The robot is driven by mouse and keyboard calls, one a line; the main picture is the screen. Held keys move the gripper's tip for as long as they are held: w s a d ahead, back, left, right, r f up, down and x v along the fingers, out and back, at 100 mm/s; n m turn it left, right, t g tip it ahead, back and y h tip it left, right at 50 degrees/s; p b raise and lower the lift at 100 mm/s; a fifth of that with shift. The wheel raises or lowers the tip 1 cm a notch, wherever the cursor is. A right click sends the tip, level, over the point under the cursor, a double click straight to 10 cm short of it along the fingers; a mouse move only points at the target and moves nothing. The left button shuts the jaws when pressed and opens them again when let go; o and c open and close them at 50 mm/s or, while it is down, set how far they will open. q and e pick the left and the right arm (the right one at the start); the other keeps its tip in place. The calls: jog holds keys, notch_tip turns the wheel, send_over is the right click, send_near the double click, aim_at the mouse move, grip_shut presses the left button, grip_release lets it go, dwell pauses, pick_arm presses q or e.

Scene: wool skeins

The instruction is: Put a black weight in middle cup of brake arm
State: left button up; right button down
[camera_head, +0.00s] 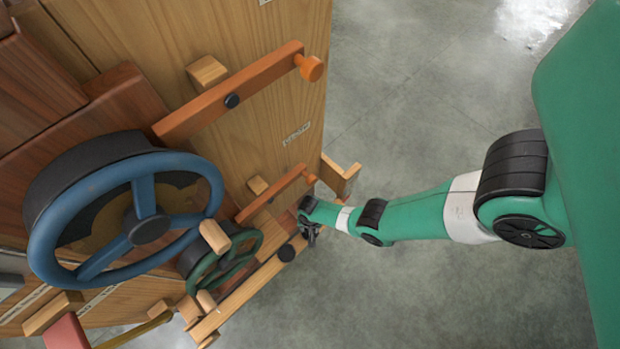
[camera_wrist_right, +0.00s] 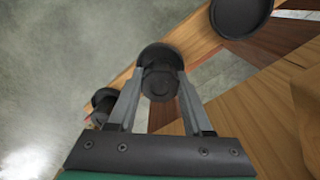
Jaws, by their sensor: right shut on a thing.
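My right gripper (camera_head: 311,238) is at the right end of a low wooden bar (camera_head: 240,292), which looks like the brake arm. In the right wrist view the two fingers (camera_wrist_right: 158,88) are shut on a dark, knobbed black weight (camera_wrist_right: 158,82). A dark round shape behind the weight lies over the bar; I cannot tell whether it is the weight's base or a cup. A black round dish-like piece (camera_wrist_right: 240,14) sits on the bar farther along, apart from the weight; it also shows in the head view (camera_head: 287,253). My left gripper is not in view.
A smaller dark piece (camera_wrist_right: 104,100) stands left of the fingers. A blue handwheel (camera_head: 150,228) and green wheel (camera_head: 225,260) are on the wooden machine at left. An orange lever (camera_head: 272,193) and wooden bracket (camera_head: 341,176) are close above the gripper. Grey floor at right is clear.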

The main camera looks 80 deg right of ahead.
jog(key=shift+f+b, duration=1)
jog(key=shift+f, duration=0.2)
dwell(0.3)
jog(key=shift+c, duration=1.2)
grip_release()
notch_tip(320, 180, up, 12)
jog(key=p, duration=1.2)
jog(key=shift+f, duration=0.15)
